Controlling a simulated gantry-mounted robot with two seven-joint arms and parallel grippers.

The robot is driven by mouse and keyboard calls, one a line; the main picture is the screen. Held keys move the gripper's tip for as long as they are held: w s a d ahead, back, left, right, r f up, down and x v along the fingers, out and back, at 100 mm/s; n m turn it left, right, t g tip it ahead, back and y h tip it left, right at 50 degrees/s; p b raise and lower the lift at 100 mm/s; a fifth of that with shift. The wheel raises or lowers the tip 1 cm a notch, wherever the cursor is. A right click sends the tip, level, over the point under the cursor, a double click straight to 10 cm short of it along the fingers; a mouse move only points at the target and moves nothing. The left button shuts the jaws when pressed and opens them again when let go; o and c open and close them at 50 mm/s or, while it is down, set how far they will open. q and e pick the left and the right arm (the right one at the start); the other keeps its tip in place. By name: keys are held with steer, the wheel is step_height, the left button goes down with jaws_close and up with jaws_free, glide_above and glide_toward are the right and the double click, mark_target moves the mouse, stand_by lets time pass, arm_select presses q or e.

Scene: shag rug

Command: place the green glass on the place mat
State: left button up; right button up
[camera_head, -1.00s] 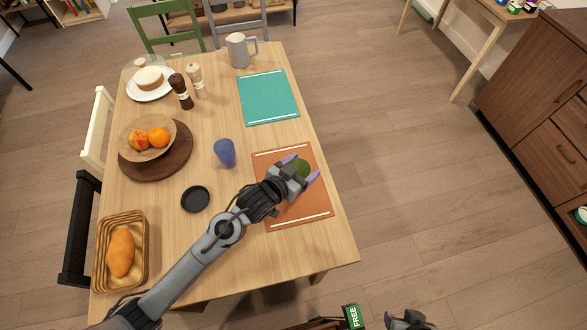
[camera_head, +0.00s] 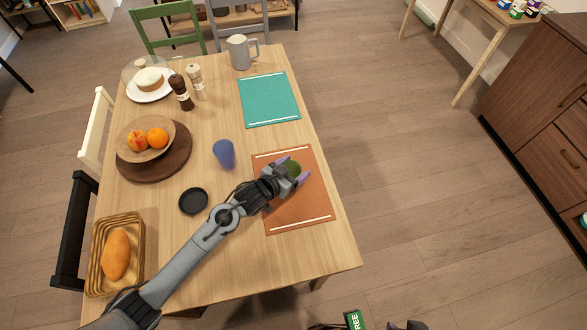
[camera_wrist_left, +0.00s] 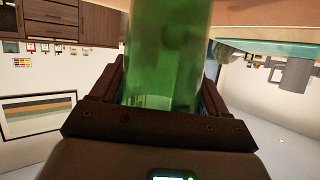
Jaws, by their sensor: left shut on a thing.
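The green glass (camera_head: 293,167) is held in my left gripper (camera_head: 291,172), over the orange place mat (camera_head: 304,209) at the right edge of the table. In the left wrist view the green glass (camera_wrist_left: 165,55) fills the space between the fingers, and my left gripper (camera_wrist_left: 163,90) is shut on it. Whether the glass touches the mat is hidden by the gripper. A teal place mat (camera_head: 269,100) lies farther back, empty. Of my right arm only a dark part shows at the bottom edge of the head view; its fingers cannot be made out.
A blue glass (camera_head: 224,154) stands left of the orange mat, with a black coaster (camera_head: 194,201) nearby. A fruit bowl (camera_head: 146,142), bread basket (camera_head: 116,254), pepper mill (camera_head: 181,92) and grey pitcher (camera_head: 240,52) stand on the table (camera_head: 225,262).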

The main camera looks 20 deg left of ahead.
arm_select(q)
steer(key=shift+f, duration=0.1)
steer(key=o, duration=1.2)
steer(key=shift+c, duration=0.2)
